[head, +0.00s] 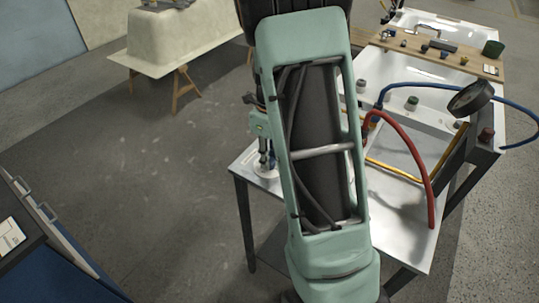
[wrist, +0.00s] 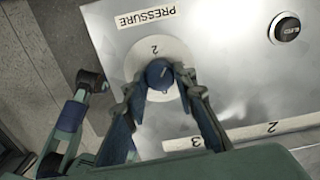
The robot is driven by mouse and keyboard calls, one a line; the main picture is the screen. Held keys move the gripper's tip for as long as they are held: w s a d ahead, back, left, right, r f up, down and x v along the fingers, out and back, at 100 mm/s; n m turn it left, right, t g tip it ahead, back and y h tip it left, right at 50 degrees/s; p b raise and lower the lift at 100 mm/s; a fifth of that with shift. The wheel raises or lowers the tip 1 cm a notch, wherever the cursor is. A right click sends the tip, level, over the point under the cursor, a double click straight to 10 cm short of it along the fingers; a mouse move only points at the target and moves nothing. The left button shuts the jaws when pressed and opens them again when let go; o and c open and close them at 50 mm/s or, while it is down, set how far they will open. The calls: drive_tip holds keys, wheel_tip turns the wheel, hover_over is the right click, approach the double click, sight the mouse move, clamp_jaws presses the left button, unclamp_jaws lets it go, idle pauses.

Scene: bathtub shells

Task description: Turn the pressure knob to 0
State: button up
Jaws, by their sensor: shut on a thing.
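The pressure knob (wrist: 158,72) is a dark blue round knob on a white dial disc (wrist: 176,50) in the wrist view. A label reading PRESSURE (wrist: 144,19) is on the metal panel above it. A figure 2 shows on the disc, between the knob and the label. My gripper (wrist: 160,83) is shut on the knob, one finger at each side. The knob's pointer mark and the disc's other figures cannot be made out. In the head view my arm hides much of the panel, and a pale disc (head: 265,171) shows at its left.
A black button (wrist: 287,27) is at the panel's right, and a strip with figures 2 and 3 (wrist: 240,132) lies lower. In the head view a red hose (head: 412,150), a blue hose (head: 515,105) and a gauge (head: 469,98) are right of my arm.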

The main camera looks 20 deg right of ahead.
drive_tip(key=n, duration=0.5)
drive_tip(key=shift+n, duration=0.3)
drive_tip(key=n, duration=0.5)
drive_tip(key=shift+w, duration=0.1)
drive_tip(key=n+b, duration=0.1)
drive_tip(key=n, duration=0.4)
drive_tip(key=shift+n, duration=0.4)
drive_tip(key=n, duration=0.5)
drive_tip(key=shift+b, duration=0.3)
drive_tip(key=n, duration=0.5)
drive_tip(key=shift+n, duration=0.4)
drive_tip(key=n, duration=0.5)
drive_tip(key=shift+r+n, duration=0.1)
drive_tip(key=shift+n, duration=0.2)
drive_tip(key=n+p, duration=0.1)
drive_tip(key=n, duration=0.4)
drive_tip(key=n+p, duration=0.2)
drive_tip(key=n, duration=0.3)
